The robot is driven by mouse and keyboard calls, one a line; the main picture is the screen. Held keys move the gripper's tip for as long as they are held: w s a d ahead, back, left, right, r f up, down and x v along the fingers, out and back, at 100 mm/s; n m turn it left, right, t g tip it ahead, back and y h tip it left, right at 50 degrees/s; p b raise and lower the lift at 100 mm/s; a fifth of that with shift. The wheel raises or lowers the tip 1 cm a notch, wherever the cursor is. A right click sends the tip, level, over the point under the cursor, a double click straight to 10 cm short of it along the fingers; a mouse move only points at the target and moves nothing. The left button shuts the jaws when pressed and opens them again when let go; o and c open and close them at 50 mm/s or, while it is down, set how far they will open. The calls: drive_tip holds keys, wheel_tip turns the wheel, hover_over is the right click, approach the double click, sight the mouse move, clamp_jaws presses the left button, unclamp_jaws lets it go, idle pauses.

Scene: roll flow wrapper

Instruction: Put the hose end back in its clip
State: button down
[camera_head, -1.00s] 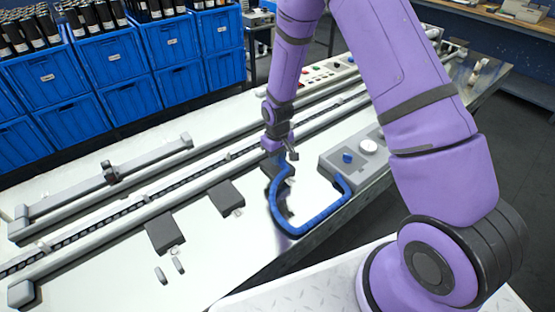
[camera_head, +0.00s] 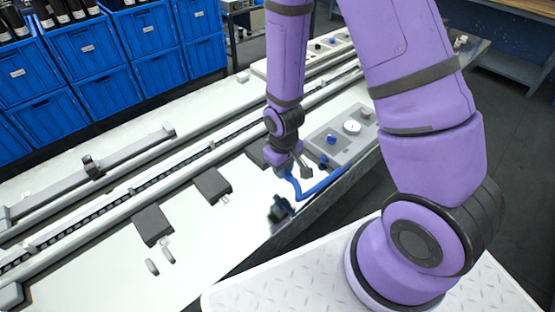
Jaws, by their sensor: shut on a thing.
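My gripper (camera_head: 290,172) is low over the pale bench and shut on the end of the blue hose; the jaws hide the end itself. The hose (camera_head: 317,189) dips from the gripper, then bends right along the front edge to the grey control panel (camera_head: 335,138). Two small upright grey plates (camera_head: 160,261) stand at the lower left, well apart from the gripper; they may be the clip, but I cannot be sure. A dark blurred shape (camera_head: 281,211) lies just below the gripper, and I cannot tell what it is.
Two dark blocks (camera_head: 153,225) (camera_head: 212,186) sit on the bench left of the gripper. Long rails (camera_head: 130,203) run along the bench behind them. Blue bins (camera_head: 86,47) stand beyond. The bench top between the blocks and front edge is mostly clear.

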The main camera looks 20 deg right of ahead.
drive_tip(key=shift+s, duration=0.2)
drive_tip(key=shift+f, duration=1.05)
drive_tip(key=shift+a, duration=0.1)
drive_tip(key=shift+s+a, duration=1.75)
drive_tip(key=shift+a, duration=4.3)
drive_tip(key=shift+s+a, duration=1.8)
drive_tip(key=shift+a, duration=4.25)
drive_tip(key=shift+s+a, duration=1.75)
drive_tip(key=shift+a, duration=4.3)
drive_tip(key=shift+f, duration=0.15)
